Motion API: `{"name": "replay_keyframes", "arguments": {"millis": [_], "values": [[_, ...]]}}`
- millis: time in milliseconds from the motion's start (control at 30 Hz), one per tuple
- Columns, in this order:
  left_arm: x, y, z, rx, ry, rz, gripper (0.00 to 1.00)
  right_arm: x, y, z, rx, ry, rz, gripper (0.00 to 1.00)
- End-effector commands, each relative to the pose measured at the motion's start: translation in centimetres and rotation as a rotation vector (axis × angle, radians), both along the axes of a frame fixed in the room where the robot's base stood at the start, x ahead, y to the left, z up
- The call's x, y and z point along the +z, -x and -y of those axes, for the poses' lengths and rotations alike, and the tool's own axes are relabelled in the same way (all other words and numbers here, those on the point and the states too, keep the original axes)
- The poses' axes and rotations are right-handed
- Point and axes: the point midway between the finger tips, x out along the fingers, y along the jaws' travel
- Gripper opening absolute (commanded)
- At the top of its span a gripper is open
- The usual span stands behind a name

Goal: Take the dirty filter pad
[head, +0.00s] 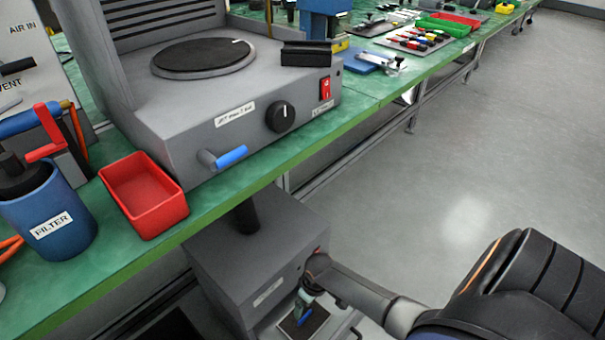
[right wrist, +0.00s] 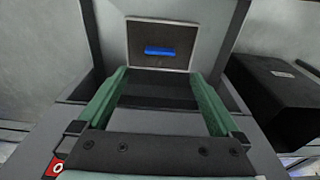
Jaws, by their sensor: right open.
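The filter pad is a dark, square pad (head: 318,320) with a blue tab, low down at the front of the grey box under the bench. In the right wrist view the pad (right wrist: 160,60) looks grey-brown with a pale edge, and its blue tab (right wrist: 160,51) lies beyond the fingertips. My right gripper (head: 303,303) is above the pad, partly covering it. In the right wrist view its two green fingers (right wrist: 160,75) are wide apart with nothing between them. I cannot tell the exact height gap. My left gripper is not in view.
The grey box (head: 240,262) with a dark post stands below the green bench edge (head: 120,262). On the bench are a blue FILTER cup (head: 70,240), an empty red bin (head: 143,195) and a grey machine (head: 190,115). The floor (head: 450,150) to the right is clear.

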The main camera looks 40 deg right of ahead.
Motion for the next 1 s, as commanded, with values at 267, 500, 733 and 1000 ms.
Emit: {"name": "replay_keyframes", "arguments": {"millis": [267, 500, 733, 1000], "values": [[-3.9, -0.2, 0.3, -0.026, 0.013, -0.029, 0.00, -5.1, -0.6, -0.2, 0.001, -0.002, 0.001, 1.00], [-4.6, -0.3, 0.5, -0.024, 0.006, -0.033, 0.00, -6.0, -0.8, -0.2, 0.002, -0.001, 0.003, 1.00], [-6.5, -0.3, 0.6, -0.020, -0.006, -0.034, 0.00, -8.0, -1.0, -0.2, 0.001, -0.001, 0.002, 1.00], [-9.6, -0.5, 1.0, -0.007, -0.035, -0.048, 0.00, -11.0, -1.4, -0.2, 0.002, -0.001, 0.002, 1.00]]}}
